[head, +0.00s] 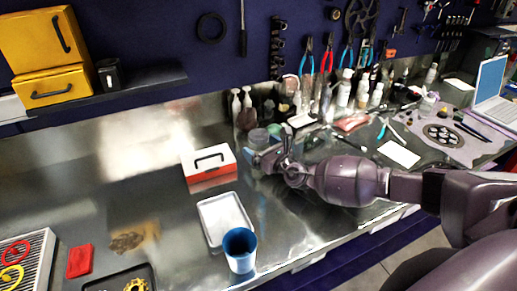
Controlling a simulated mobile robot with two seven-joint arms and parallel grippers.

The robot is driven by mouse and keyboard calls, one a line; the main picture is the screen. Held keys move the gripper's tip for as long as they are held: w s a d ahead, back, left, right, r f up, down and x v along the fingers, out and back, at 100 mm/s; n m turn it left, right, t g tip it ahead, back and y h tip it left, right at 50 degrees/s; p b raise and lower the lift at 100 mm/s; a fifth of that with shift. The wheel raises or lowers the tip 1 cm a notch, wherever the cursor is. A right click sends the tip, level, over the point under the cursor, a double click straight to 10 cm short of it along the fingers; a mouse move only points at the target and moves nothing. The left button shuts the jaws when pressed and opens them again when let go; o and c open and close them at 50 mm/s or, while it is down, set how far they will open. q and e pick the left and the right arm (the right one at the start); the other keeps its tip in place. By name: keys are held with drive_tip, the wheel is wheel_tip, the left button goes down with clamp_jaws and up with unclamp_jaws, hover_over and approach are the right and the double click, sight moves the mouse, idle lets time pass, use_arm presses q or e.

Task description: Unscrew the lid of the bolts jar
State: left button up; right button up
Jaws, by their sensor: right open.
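My right gripper (262,159) reaches in from the right over the steel bench, and its jaws are open. Just behind it stands a small jar with a grey lid (258,137), which may be the bolts jar; no label can be read. The gripper hides part of the jar's lower side, and I cannot tell whether they touch. A second small greenish container (275,131) stands close to the right of the jar. My left gripper is not in view.
A red and white toolbox (209,164) stands left of the gripper. A white tray (224,217) and a blue cup (240,250) are nearer the front edge. Bottles (343,92) crowd the back right. The bench left of the toolbox is mostly clear.

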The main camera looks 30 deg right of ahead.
drive_tip(key=shift+w, duration=0.35)
drive_tip(key=c, duration=1.1)
drive_tip(key=shift+o, duration=0.2)
wheel_tip(320, 180, up, 10)
drive_tip(key=p, duration=0.3)
drive_tip(key=shift+r, duration=0.2)
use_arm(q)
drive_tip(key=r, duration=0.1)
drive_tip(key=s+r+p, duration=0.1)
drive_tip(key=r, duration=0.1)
use_arm(e)
wheel_tip(320, 180, up, 10)
drive_tip(key=shift+f, duration=0.2)
drive_tip(key=shift+a, duration=0.1)
drive_tip(key=o, duration=0.4)
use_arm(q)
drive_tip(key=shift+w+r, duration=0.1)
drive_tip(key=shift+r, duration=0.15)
use_arm(e)
drive_tip(key=c, duration=0.7)
